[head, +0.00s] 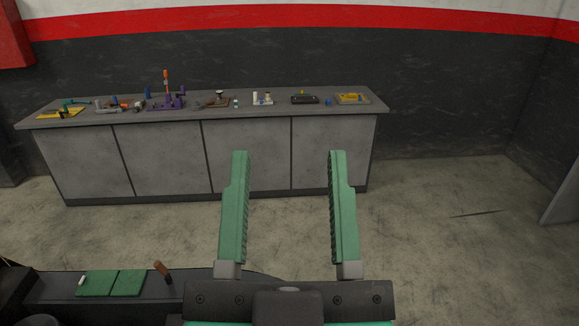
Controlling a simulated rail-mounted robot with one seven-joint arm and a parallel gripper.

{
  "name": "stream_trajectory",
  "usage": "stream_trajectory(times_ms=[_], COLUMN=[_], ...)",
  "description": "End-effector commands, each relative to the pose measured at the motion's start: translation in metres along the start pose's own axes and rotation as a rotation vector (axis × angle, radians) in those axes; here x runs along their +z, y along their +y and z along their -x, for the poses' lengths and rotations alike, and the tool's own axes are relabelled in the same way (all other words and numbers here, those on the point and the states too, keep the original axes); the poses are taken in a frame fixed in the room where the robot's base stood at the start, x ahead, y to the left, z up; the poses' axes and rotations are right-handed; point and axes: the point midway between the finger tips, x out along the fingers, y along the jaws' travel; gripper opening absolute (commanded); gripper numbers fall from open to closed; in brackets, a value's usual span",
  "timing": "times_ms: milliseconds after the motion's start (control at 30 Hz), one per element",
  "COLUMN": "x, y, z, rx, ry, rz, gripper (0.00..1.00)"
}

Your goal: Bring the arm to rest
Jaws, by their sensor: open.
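My gripper (288,170) is in the lower middle of the head view. Its two green fingers point up the picture and stand wide apart. Nothing is between them but bare floor and the front of the grey cabinet bench beyond. The fingers touch nothing that I can see. The rest of my arm is out of view below the frame.
A long grey bench (205,160) along the dark wall carries several small tool sets, including a purple stand (167,104) and a yellow piece (351,97). At lower left, a dark surface holds green mats (112,283) and a brown-handled object (163,272). Floor at right is clear.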

Motion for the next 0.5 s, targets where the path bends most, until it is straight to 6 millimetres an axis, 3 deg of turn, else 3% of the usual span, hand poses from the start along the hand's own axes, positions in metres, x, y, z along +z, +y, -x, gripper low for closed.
stream_trajectory(times_ms=[167, 400, 500], x=[-0.046, -0.132, -0.143], y=[0.0, -0.001, -0.001], z=[-0.033, -0.094, -0.101], rx=[-0.001, -0.006, -0.007], ry=[-0.003, -0.006, -0.007], rz=[-0.006, -0.022, -0.026], gripper=[0.49, 0.49, 0.49])
